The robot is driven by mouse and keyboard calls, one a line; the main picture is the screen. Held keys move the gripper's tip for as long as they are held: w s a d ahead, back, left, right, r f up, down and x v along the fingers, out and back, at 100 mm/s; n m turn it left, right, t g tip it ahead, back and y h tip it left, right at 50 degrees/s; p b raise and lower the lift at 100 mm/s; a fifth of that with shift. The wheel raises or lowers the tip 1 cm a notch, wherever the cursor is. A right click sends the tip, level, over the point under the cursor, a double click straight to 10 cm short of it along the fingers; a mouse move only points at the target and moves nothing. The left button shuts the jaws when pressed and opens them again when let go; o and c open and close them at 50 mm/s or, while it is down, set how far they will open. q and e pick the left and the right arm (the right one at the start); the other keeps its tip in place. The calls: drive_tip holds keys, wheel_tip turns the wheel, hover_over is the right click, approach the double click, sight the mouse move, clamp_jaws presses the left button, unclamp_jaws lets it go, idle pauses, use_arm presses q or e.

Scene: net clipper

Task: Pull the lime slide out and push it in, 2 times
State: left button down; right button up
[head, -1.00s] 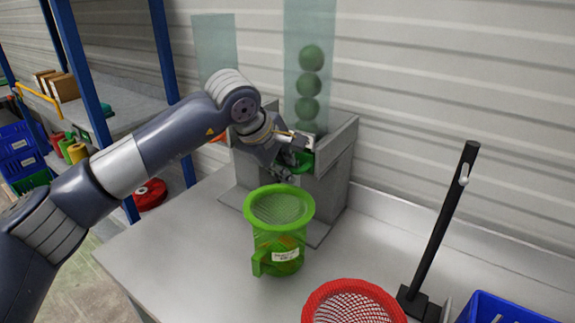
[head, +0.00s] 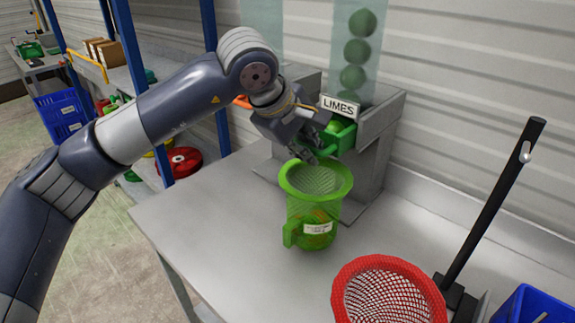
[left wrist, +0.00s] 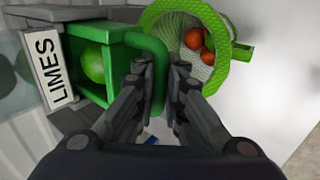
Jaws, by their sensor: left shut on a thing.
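The green lime slide (head: 345,133) sticks out of the grey dispenser below the LIMES sign (head: 340,106). In the left wrist view, the slide (left wrist: 112,40) is a green box with a lime (left wrist: 92,62) inside and a looped green handle (left wrist: 158,75). My left gripper (head: 313,152) is shut on that handle; its fingers (left wrist: 160,80) close on both sides of it in the left wrist view. Several limes (head: 356,52) are stacked in the clear tube above. My right gripper is not in view.
A green net basket (head: 312,215) stands just in front of the slide; orange-red fruit (left wrist: 197,42) lies inside it. A red net basket (head: 388,295), a black stand (head: 495,200) and a blue crate (head: 535,305) are at the right. The table (head: 200,210) is clear at left.

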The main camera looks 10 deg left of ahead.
sight(325, 135)
use_arm(q)
drive_tip(key=s+a+b, duration=0.1)
drive_tip(key=s, duration=0.1)
drive_tip(key=s+a+b, duration=0.1)
drive_tip(key=shift+s+a+r, duration=0.15)
drive_tip(key=shift+s+a, duration=0.2)
drive_tip(key=shift+a, duration=0.05)
drive_tip(key=shift+w, duration=0.1)
idle(0.5)
drive_tip(key=shift+w+d+r, duration=0.1)
drive_tip(key=shift+w+d, duration=0.25)
drive_tip(key=shift+w+d+r+p, duration=0.1)
drive_tip(key=shift+w+d+p, duration=0.5)
drive_tip(key=shift+w+d, duration=0.5)
drive_tip(key=shift+w+d+f+p, duration=0.1)
drive_tip(key=shift+w+d+p, duration=0.55)
drive_tip(key=shift+w, duration=0.8)
drive_tip(key=shift+w+d+r+p, duration=0.1)
drive_tip(key=shift+w+d+p, duration=0.4)
drive_tip(key=shift+w+d, duration=0.65)
drive_tip(key=shift+w+a, duration=0.15)
drive_tip(key=shift+w, duration=0.05)
